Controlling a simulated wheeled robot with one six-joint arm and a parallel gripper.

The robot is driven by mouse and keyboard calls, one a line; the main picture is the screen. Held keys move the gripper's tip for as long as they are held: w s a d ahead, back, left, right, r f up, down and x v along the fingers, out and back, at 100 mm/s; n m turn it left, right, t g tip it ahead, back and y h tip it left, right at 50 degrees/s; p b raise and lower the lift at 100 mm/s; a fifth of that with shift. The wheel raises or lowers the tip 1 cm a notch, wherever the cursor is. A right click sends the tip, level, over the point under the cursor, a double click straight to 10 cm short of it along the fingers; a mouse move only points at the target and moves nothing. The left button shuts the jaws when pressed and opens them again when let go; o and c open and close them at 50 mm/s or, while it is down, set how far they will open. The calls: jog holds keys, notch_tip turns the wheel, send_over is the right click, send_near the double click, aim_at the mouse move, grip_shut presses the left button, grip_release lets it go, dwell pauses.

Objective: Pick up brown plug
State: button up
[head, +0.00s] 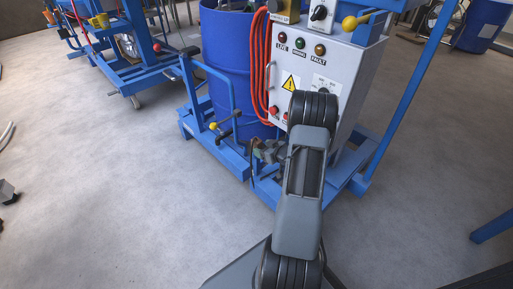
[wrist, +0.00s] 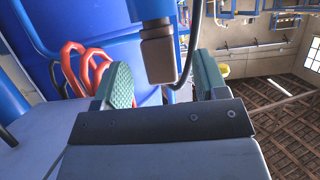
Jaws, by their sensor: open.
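A brown-grey block that looks like the brown plug (wrist: 158,60) shows in the wrist view at the upper middle. It sits against the end of a blue part (wrist: 150,10), with a dark cable curving down on its right. My gripper (wrist: 163,78) is open, its green-padded fingers to the left and right of the block in the picture. Neither finger visibly touches it, and I cannot tell the depth between them. In the head view my gripper (head: 267,151) is partly hidden behind my arm, low in front of the grey control box. I cannot make out the plug there.
The grey control box (head: 335,65) with lamps and knobs stands on a blue frame (head: 235,158). A blue drum (head: 225,60) and a red-orange hose (head: 264,75) are on its left. A blue trolley (head: 130,65) stands at the back left.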

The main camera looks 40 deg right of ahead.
aim_at(260, 147)
jog(key=shift+b+x, duration=1.05)
jog(key=shift+x, duration=1.35)
jog(key=c, duration=1.1)
